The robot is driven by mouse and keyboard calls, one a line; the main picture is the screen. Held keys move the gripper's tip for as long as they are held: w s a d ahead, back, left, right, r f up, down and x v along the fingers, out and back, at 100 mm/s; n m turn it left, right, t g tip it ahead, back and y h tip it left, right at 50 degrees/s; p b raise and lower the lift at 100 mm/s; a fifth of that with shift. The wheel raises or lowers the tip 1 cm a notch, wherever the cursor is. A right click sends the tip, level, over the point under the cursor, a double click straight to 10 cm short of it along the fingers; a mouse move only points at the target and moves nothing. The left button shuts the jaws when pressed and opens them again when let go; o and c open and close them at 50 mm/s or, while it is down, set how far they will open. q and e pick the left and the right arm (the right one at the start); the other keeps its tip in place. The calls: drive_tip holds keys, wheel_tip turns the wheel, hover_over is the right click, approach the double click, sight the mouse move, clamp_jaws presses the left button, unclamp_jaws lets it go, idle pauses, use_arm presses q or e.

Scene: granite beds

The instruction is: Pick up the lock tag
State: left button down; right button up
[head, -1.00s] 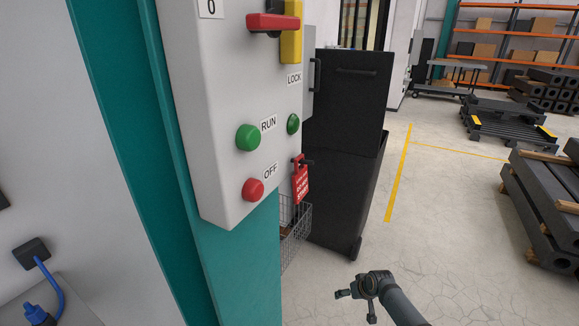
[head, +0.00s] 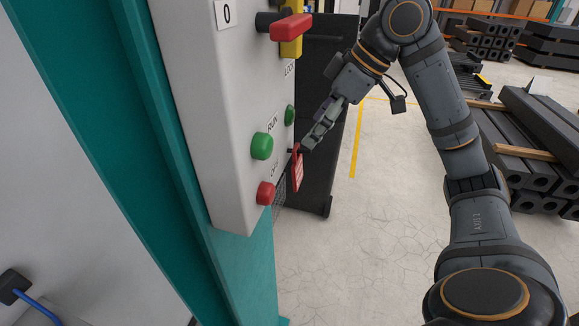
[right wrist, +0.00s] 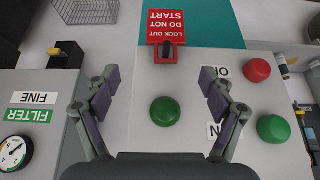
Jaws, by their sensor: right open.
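The lock tag (head: 297,170) is a small red plate hanging on the side of the white control box. In the right wrist view the lock tag (right wrist: 166,24) appears upside down, with white "LOCK OUT DO NOT START" lettering and a red loop at its lower edge. My right gripper (head: 308,143) is beside the upper end of the tag in the head view. In the right wrist view my right gripper (right wrist: 160,78) has its fingers spread, with nothing between them. The tag lies beyond the fingertips. My left gripper is not in view.
The control box (head: 215,120) carries a red OFF button (head: 265,193), a green RUN button (head: 262,146), a darker green button (head: 290,115) and a red-handled switch (head: 290,27). A wire basket (right wrist: 85,10) is near the tag. A black cabinet (head: 318,185) stands behind.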

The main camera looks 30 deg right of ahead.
sight(308, 150)
drive_tip(key=x, duration=0.2)
drive_tip(key=s+x, duration=0.1)
drive_tip(key=x, duration=0.3)
drive_tip(key=shift+s+a+f+b, duration=0.1)
drive_tip(key=shift+f+b, duration=0.25)
drive_tip(key=shift+f, duration=0.3)
drive_tip(key=shift+w+a+f, duration=0.15)
drive_tip(key=shift+w+f, duration=0.15)
drive_tip(key=shift+f, duration=0.35)
drive_tip(key=c, duration=1)
